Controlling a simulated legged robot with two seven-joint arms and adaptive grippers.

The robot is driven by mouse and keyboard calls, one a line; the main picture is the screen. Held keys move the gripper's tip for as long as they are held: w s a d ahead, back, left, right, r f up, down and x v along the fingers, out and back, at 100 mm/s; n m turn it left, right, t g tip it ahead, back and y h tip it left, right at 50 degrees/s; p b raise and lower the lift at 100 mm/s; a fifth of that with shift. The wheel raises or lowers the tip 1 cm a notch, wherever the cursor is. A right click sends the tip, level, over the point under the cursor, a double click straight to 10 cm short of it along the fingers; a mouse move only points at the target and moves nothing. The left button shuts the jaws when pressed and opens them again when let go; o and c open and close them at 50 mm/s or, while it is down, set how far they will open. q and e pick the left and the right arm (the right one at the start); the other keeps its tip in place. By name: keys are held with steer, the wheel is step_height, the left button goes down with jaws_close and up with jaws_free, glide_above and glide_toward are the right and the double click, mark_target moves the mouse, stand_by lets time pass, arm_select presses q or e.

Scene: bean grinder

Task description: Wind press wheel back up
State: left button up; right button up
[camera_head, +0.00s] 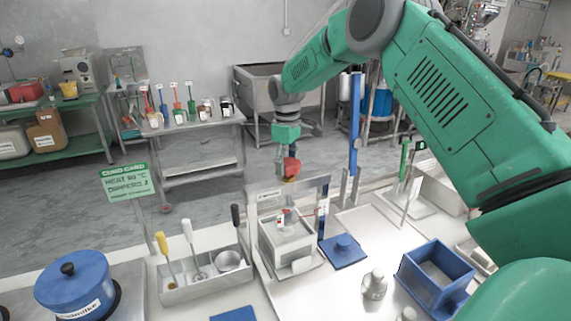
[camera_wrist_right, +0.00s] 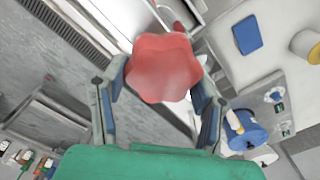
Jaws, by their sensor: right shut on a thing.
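The press wheel (camera_head: 290,170) is a red lobed knob above the crossbar of the white press frame (camera_head: 325,195). It also shows large in the right wrist view (camera_wrist_right: 163,68), between the fingers. My right gripper (camera_head: 287,157) comes down on the wheel from above and is shut on it; its blue-padded fingers lie at both sides in the right wrist view (camera_wrist_right: 160,85). A pale box (camera_head: 285,240) sits inside the frame, with a small red part over it. The wheel's underside and the screw are mostly hidden. My left gripper is not in view.
A grey tray (camera_head: 205,290) with handled tools stands left of the press. A blue plate (camera_head: 343,252) lies at its right, with a metal weight (camera_head: 373,285) and an open blue box (camera_head: 437,275) beyond. A blue pot (camera_head: 75,285) is at far left.

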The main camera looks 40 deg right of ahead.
mark_target(287, 160)
steer(key=shift+w+r+n, duration=0.1)
steer(key=shift+r+n, duration=0.05)
steer(key=shift+n, duration=0.85)
steer(key=shift+r+n, duration=0.1)
steer(key=shift+n, duration=0.9)
steer(key=o, duration=1.2)
steer(key=shift+d+f, duration=0.1)
steer(key=shift+f, duration=0.05)
step_height(287, 160, up, 12)
steer(key=shift+d+f, duration=0.1)
